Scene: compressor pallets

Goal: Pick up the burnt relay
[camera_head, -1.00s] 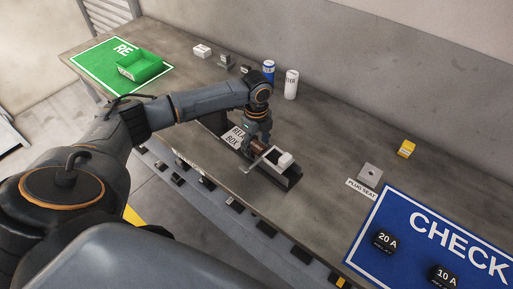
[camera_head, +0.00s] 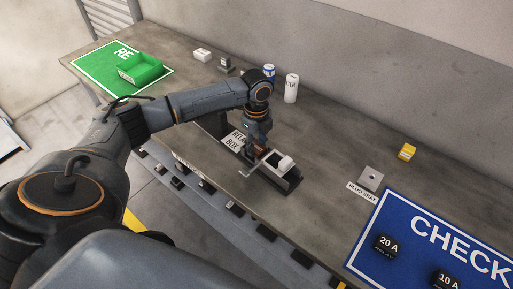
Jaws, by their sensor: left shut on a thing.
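I cannot tell if the block is clear of the box. A white block (camera_head: 286,163) sits in the right part of the box. A thin light frame stands at the box's front left. My right gripper is not in view.
A green bin (camera_head: 140,70) stands on a green mat at the far left. Cans (camera_head: 291,89) stand at the back. A plug seat (camera_head: 370,178), yellow block (camera_head: 407,152) and blue CHECK mat (camera_head: 410,215) are at right.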

